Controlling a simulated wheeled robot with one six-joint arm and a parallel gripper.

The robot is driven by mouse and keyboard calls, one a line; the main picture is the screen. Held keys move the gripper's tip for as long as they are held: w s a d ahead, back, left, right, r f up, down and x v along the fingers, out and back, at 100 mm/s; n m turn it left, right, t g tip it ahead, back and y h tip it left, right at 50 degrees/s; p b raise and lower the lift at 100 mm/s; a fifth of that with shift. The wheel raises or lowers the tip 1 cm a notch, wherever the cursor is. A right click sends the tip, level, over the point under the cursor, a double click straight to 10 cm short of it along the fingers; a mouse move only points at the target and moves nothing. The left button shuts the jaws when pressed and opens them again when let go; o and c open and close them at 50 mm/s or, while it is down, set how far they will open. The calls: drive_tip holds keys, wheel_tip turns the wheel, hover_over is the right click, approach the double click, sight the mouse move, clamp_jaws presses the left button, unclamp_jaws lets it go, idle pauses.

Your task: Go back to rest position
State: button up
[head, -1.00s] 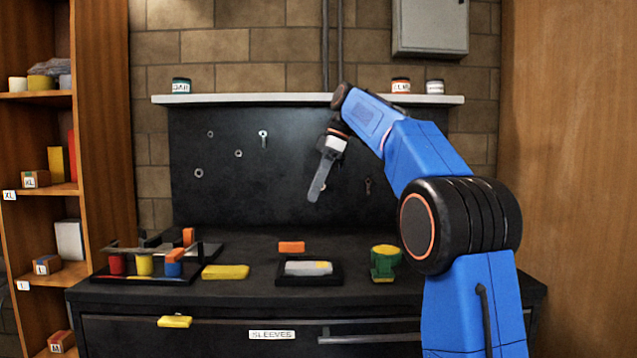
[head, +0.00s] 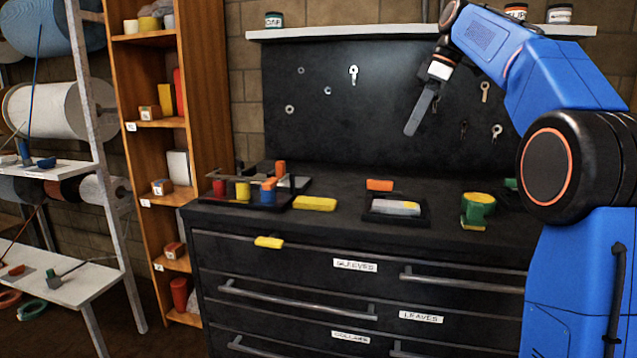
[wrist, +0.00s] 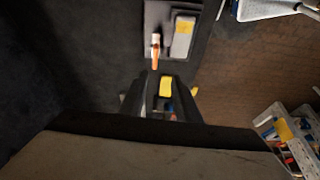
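My gripper (head: 412,128) hangs in the air in front of the black pegboard, above the bench, with its fingers tilted down and left. The head view shows the fingers edge-on. In the wrist view my gripper (wrist: 164,82) has a gap between its two dark fingers, with bench items seen through it and nothing held. My blue arm is raised and bent at the right of the head view.
Below on the bench (head: 345,222) lie a coloured-cylinder rack (head: 240,196), a yellow block (head: 315,203), an orange block (head: 380,184), a black tray (head: 396,220) and a green-yellow piece (head: 477,210). Shelves (head: 160,140) and a spool rack (head: 105,150) stand left.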

drive_tip(key=s+f+m+t+h, duration=0.3)
drive_tip(key=s+f+m, duration=1)
drive_tip(key=s+f, duration=2.5)
drive_tip(key=shift+s+f+m+h, duration=0.15)
drive_tip(key=shift+s+m+h, duration=0.15)
drive_tip(key=shift+s+h, duration=0.5)
drive_tip(key=shift+s, duration=0.15)
